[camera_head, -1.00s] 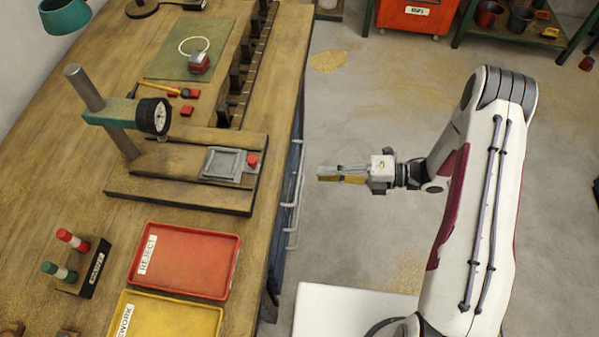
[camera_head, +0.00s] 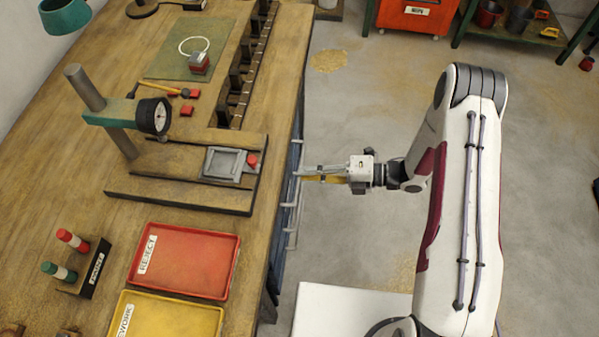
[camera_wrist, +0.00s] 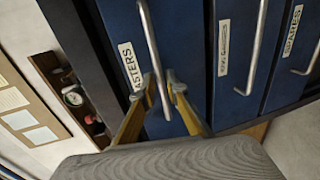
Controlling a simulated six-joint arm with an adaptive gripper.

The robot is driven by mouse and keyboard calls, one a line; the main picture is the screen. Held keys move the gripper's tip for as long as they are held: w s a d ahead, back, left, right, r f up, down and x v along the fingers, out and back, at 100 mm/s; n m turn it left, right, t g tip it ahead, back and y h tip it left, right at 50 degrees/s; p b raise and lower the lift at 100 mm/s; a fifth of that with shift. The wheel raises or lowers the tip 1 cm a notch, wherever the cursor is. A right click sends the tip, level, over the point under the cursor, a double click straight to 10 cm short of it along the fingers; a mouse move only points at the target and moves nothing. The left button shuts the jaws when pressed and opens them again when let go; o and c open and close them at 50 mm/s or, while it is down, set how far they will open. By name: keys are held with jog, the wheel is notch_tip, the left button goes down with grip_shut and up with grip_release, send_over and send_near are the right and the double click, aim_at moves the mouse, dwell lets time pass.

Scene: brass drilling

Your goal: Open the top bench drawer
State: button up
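The bench drawers show in the wrist view as a row of dark blue fronts, turned sideways. The drawer labelled "MASTERS" (camera_wrist: 185,40) is nearest the bench top side, with a grey bar handle (camera_wrist: 151,50); it looks closed. My gripper (camera_wrist: 162,80) is open, with its two yellowish fingers on either side of the lower part of this handle. I cannot tell whether either finger touches it. In the head view my gripper (camera_head: 303,172) is at the bench's right side, level with the upper handle (camera_head: 297,160).
Two more drawers with handles lie beside it, one labelled "SPARES" (camera_wrist: 291,30). On the bench (camera_head: 60,150) are a dial gauge stand (camera_head: 153,117), a red tray (camera_head: 185,260) and a yellow tray (camera_head: 170,318).

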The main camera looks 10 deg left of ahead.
jog(key=shift+x, duration=1.35)
grip_shut()
jog(key=shift+d, duration=0.1)
jog(key=f+v, duration=0.2)
jog(key=v, duration=1.1)
jog(key=d+f+v, duration=0.1)
jog(key=f+v, duration=0.2)
jog(key=v, duration=1)
jog(key=shift+f, duration=0.2)
jog(key=shift+d, duration=0.1)
grip_release()
